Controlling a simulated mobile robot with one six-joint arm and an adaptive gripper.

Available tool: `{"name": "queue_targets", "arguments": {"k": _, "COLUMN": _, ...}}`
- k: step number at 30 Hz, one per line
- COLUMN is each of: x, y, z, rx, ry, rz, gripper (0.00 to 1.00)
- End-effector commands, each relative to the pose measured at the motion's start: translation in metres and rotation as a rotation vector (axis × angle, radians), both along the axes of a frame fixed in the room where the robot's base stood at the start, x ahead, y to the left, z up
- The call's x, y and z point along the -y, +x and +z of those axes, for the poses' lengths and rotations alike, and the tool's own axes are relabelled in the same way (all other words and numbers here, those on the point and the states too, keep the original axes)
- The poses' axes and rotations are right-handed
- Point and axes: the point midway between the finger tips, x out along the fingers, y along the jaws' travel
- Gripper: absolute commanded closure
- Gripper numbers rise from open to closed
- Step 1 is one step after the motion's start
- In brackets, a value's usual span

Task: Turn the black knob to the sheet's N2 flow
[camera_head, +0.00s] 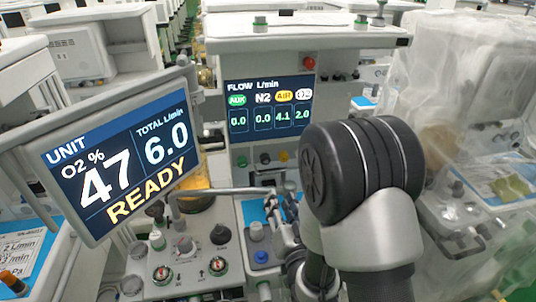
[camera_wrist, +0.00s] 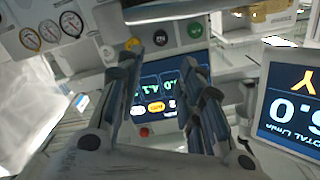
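The black knob (camera_head: 265,158) sits under the flow display (camera_head: 270,106), between a green and a yellow knob. The display reads AUX 0.0, N2 0.0, AIR 4.1 and O2 2.0. In the wrist view, which is upside down, the black knob (camera_wrist: 161,37) shows beyond the gap between the fingers. My gripper (camera_wrist: 160,68) is open and empty, its fingers apart and not touching the knob. In the head view my gripper (camera_head: 284,207) is below the knob row, partly hidden by my arm. A sheet (camera_head: 22,258) at lower left is cut off; its N2 value is not readable.
A tilted monitor (camera_head: 122,155) reads O2 47%, total 6.0, READY. A grey horizontal bar (camera_head: 232,190) runs close to my gripper. The green knob (camera_wrist: 195,30) and yellow knob (camera_wrist: 132,44) closely flank the black one. More knobs stand on the lower panel (camera_head: 190,255).

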Motion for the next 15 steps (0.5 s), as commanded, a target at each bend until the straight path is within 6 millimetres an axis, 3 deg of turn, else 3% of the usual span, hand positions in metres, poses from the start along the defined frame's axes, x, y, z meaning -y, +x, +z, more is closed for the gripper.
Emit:
{"name": "queue_targets", "arguments": {"k": 5, "x": -0.004, "y": 0.01, "z": 0.0, "rx": 0.016, "ry": 0.01, "rz": 0.003, "gripper": 0.65}}
{"name": "queue_targets", "arguments": {"k": 15, "x": -0.023, "y": 0.076, "z": 0.0, "rx": 0.016, "ry": 0.008, "rz": 0.002, "gripper": 0.65}}
